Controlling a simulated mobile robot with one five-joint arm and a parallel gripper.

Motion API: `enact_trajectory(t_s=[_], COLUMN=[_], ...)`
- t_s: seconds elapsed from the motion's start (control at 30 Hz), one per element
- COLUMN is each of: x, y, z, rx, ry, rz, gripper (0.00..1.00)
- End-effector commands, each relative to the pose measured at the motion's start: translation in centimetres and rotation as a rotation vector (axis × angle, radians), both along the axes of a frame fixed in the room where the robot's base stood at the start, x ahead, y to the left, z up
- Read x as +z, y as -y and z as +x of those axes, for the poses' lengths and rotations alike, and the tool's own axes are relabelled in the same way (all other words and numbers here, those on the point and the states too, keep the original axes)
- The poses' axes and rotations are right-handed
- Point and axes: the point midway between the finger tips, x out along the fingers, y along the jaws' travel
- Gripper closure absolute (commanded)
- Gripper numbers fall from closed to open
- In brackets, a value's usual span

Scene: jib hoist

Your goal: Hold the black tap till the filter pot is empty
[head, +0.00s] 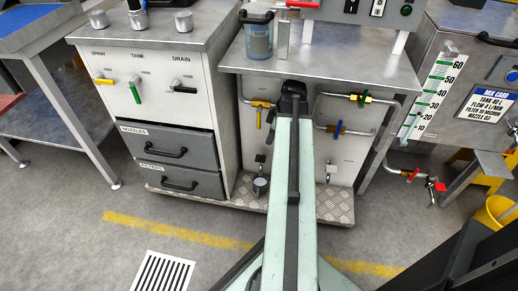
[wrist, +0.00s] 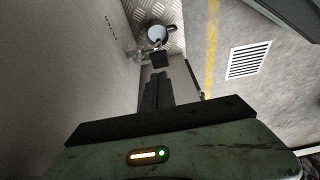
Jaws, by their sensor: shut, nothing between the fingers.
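A clear pot with bluish contents and a dark top (head: 259,40) stands on the bench at the back; it looks like the filter pot. A small tap with a dark lever (head: 261,158) is on the panel below, above a grey cup (head: 261,186). The cup (wrist: 159,34) also shows in the wrist view, with a black block (wrist: 160,60), perhaps the tap's lever, just below it. My gripper (wrist: 156,78) is shut and empty, pointing towards that block; contact cannot be told. In the head view my arm hides its fingers. Another black-handled tap (head: 183,88) is labelled DRAIN.
Yellow (head: 258,114) and blue (head: 338,130) valves sit on pipes either side of my arm. A tread-plate step (head: 330,206) runs along the bench foot. A floor grate (head: 162,272) lies at the front left. A yellow bucket (head: 494,212) stands at right.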

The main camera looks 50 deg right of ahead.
Motion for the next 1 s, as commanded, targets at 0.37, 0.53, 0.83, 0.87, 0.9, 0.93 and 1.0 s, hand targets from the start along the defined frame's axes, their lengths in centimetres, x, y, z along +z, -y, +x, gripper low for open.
enact_trajectory(t_s=[0.37,0.53,0.83,0.87,0.9,0.93,1.0], x=[-0.7,-3.1,-8.8,-9.2,-9.5,-9.7,-9.9], y=[0.3,0.0,-0.8,-0.8,-0.9,-0.9,-1.0], z=[-0.2,0.2,1.5,1.6,1.8,1.8,1.9], rx=[-0.009,-0.01,-0.012,-0.012,-0.013,-0.013,-0.014], ry=[0.0,0.0,0.0,0.0,0.0,0.0,0.0], rz=[0.001,0.0,-0.001,-0.001,0.0,0.0,0.0], gripper=[1.0,1.0,1.0,1.0,1.0,1.0,1.0])
